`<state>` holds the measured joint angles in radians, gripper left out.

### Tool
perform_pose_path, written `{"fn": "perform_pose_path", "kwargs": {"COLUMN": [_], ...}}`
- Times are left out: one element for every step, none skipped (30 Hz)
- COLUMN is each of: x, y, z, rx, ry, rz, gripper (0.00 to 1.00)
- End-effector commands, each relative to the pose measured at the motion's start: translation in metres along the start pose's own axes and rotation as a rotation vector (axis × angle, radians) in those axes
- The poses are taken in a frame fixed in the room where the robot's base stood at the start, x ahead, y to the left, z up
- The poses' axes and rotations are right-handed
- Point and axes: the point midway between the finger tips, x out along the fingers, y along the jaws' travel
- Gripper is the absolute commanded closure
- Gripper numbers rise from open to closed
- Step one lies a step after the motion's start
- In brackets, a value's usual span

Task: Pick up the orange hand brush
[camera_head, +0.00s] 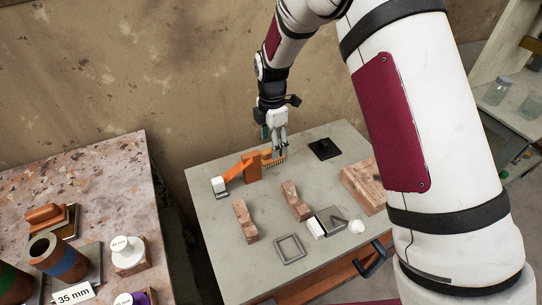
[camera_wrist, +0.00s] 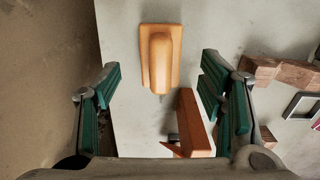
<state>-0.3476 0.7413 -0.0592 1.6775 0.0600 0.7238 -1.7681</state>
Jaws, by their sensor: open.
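The orange hand brush (camera_head: 268,157) is on the grey table, its pale bristles showing below its orange body in the head view. The wrist view shows its orange top and rounded grip (camera_wrist: 160,60) from above. My gripper (camera_head: 280,147) is above and beside the brush, fingers pointing down. In the wrist view my open gripper (camera_wrist: 160,76) has one green-padded finger to each side of the brush, with nothing held. The head view does not show clearly how far the fingertips are above it.
An orange angled piece (camera_head: 252,168) stands close to the brush, by a white block (camera_head: 218,185). Bricks (camera_head: 296,201), a square frame (camera_head: 289,249) and a black plate (camera_head: 324,149) share the table (camera_head: 215,240). The wall (camera_head: 180,80) rises close behind.

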Motion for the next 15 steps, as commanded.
{"fn": "perform_pose_path", "kwargs": {"x": [0.004, 0.007, 0.012, 0.017, 0.021, 0.028, 0.032, 0.036, 0.041, 0.044, 0.046, 0.049, 0.051, 0.051, 0.052], "y": [-0.001, -0.001, -0.001, -0.002, -0.002, -0.002, -0.002, -0.001, -0.001, -0.001, -0.001, -0.001, -0.001, -0.001, -0.001], "z": [-0.001, -0.001, -0.002, -0.003, -0.003, -0.003, -0.004, -0.004, -0.004, -0.003, -0.003, -0.003, -0.003, -0.003, -0.003], "rx": [-0.001, -0.001, 0.0, 0.0, 0.0, 0.0, 0.0, 0.0, 0.0, 0.001, 0.001, 0.001, 0.001, 0.001, 0.001], "ry": [0.0, 0.0, 0.001, 0.0, 0.0, 0.0, 0.0, 0.0, 0.0, 0.0, 0.0, 0.0, 0.0, 0.0, 0.0], "rz": [-0.002, -0.003, -0.004, -0.005, -0.005, -0.005, -0.005, -0.004, -0.003, -0.003, -0.003, -0.002, -0.002, -0.001, -0.001], "gripper": [0.37, 0.37, 0.37, 0.37, 0.37, 0.37, 0.37, 0.37, 0.37, 0.37, 0.37, 0.37, 0.37, 0.37, 0.37]}}
